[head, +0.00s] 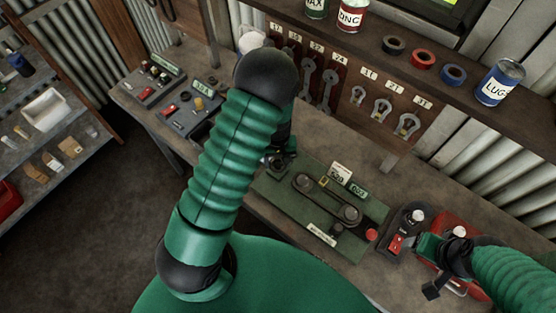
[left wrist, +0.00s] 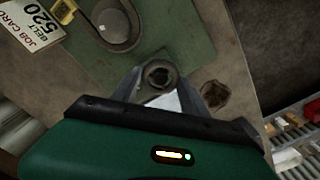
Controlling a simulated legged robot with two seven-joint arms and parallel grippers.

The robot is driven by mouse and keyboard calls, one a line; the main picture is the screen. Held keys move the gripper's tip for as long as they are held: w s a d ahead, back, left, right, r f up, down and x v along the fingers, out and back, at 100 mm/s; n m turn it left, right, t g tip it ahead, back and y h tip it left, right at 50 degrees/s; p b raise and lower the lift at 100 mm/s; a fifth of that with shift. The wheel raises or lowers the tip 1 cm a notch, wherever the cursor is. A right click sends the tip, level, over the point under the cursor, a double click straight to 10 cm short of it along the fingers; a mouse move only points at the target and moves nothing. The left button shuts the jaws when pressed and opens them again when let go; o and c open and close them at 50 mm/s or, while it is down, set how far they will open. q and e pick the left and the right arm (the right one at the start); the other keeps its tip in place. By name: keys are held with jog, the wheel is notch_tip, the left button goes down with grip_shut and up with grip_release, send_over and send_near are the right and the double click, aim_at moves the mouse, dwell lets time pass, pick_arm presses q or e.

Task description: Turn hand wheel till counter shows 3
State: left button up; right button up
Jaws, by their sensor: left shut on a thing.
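The green belt machine (head: 285,197) lies on the bench, with a belt over two round pulleys. A job card (head: 341,173) stands at its back, reading "BELT 520" in the left wrist view (left wrist: 35,22). The small green counter (head: 357,191) sits beside the card; its digits are too small to read surely. My left gripper (head: 279,158) is at the machine's left end, partly hidden by my arm. In the left wrist view its fingers (left wrist: 160,86) are around the dark round hand wheel knob (left wrist: 158,73). My right gripper (head: 434,266) is at the right; its jaws are unclear.
A device with a red switch (head: 397,240) stands right of the machine, close to my right gripper. Control boxes (head: 188,112) stand on the bench at left. Wrenches (head: 329,88) hang on the back board; tape rolls (head: 423,59) and cans (head: 499,82) stand on the shelf above.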

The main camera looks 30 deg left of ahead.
aim_at(278, 164)
pick_arm(q)
jog(key=shift+s+d+n, duration=0.1)
jog(key=shift+s+n, duration=0.05)
jog(key=shift+n, duration=0.45)
jog(key=o, duration=1.4)
jog(key=shift+c, duration=0.2)
jog(key=shift+r, duration=0.1)
jog(key=shift+w+r, duration=0.2)
jog(key=shift+r, duration=0.2)
notch_tip(278, 164, up, 16)
jog(key=b, duration=0.2)
jog(key=shift+s+f, duration=0.1)
jog(key=shift+f, duration=0.1)
